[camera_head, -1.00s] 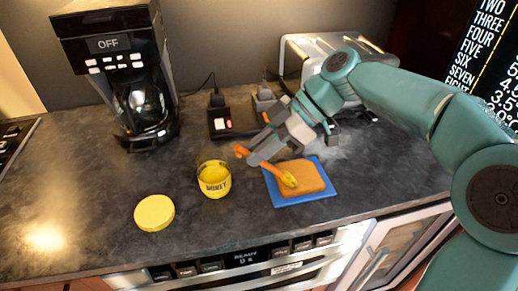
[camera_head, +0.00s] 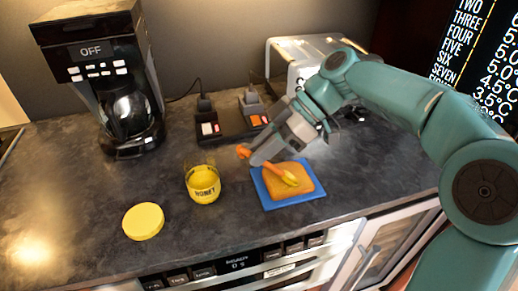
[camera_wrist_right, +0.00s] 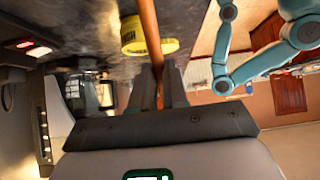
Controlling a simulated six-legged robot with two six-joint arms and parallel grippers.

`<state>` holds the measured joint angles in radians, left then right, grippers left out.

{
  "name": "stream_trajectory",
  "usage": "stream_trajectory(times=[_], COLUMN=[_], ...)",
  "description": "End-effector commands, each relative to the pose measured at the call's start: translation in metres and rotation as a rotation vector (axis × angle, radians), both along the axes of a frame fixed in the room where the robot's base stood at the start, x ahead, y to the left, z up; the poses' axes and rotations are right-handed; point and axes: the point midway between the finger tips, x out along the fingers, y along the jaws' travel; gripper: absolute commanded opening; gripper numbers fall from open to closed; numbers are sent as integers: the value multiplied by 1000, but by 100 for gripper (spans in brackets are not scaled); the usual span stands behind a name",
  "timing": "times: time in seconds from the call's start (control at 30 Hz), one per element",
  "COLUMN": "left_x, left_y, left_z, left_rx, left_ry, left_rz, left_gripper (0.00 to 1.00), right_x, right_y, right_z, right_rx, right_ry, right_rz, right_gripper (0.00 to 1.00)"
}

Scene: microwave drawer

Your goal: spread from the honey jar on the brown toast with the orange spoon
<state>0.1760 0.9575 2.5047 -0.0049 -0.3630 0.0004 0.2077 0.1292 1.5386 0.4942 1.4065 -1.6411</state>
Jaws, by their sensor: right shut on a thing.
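The orange spoon (camera_head: 265,158) is held by its handle in my right gripper (camera_head: 258,157), which is shut on it. Its bowl end, coated in yellow honey, is over the brown toast (camera_head: 302,188) and appears to touch its top. The toast lies on a blue square board (camera_head: 268,202). The honey jar (camera_head: 203,184) stands open to the left of the board, with yellow honey inside. My left gripper is not visible.
A yellow lid (camera_head: 143,221) lies on the dark counter left of the jar. A coffee maker (camera_head: 120,95) stands at the back left. A switch block (camera_head: 222,128) and a silver toaster (camera_head: 285,62) are at the back. The counter's front edge is close to the board.

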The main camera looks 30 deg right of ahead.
Motion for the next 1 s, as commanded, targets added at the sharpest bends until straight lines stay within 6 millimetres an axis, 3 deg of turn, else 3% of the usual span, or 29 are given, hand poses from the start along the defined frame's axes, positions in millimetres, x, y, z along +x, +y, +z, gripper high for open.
stream_trajectory(times=[0.6,1.0], left_x=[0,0], left_y=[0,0], left_z=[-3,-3], left_rx=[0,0], left_ry=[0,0], left_rz=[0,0], left_gripper=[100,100], right_x=[-6,-6], right_y=[-26,-25], right_z=[-2,-2], right_rx=[0,-1], right_ry=[0,1], right_rz=[-1,1], right_gripper=[0,0])
